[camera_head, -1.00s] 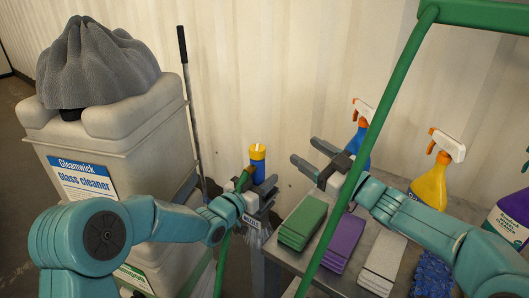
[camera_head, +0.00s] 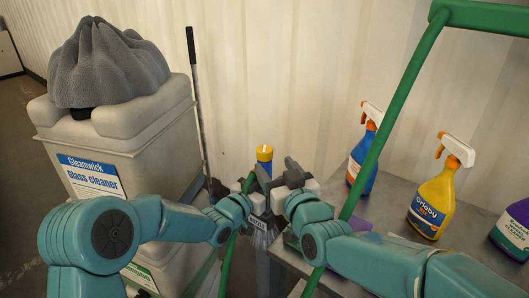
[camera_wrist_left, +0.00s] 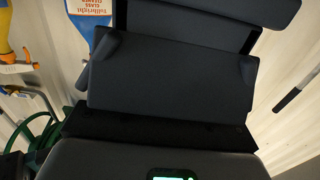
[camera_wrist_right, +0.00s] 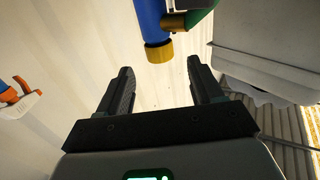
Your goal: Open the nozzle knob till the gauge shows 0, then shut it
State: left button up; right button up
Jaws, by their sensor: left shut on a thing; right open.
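The nozzle with its yellow knob (camera_head: 264,153) stands upright in front of the wall in the head view; a label hangs below it. In the right wrist view the yellow knob (camera_wrist_right: 158,51) ends a blue body, with a green and brass part beside it. My left gripper (camera_head: 257,184) is shut on the nozzle, below the knob. Its dark jaws (camera_wrist_left: 170,75) fill the left wrist view and hide what they hold. My right gripper (camera_head: 278,172) is open close to the right of the nozzle. The knob lies just beyond its fingertips (camera_wrist_right: 160,78), not between them. I cannot make out a gauge.
A grey metal table (camera_head: 392,230) at right bears spray bottles, one blue (camera_head: 362,160), one yellow (camera_head: 434,190), one purple (camera_head: 513,230). A green frame bar (camera_head: 385,120) crosses in front. A cleaner tank (camera_head: 125,150) with a grey cloth (camera_head: 105,68) stands left.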

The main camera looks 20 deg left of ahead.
aim_at(268, 156)
jog(key=x, duration=0.7)
jog(key=shift+w+a, duration=0.2)
jog(key=shift+w, duration=0.15)
jog(key=shift+c, duration=0.3)
jog(key=c, duration=0.9)
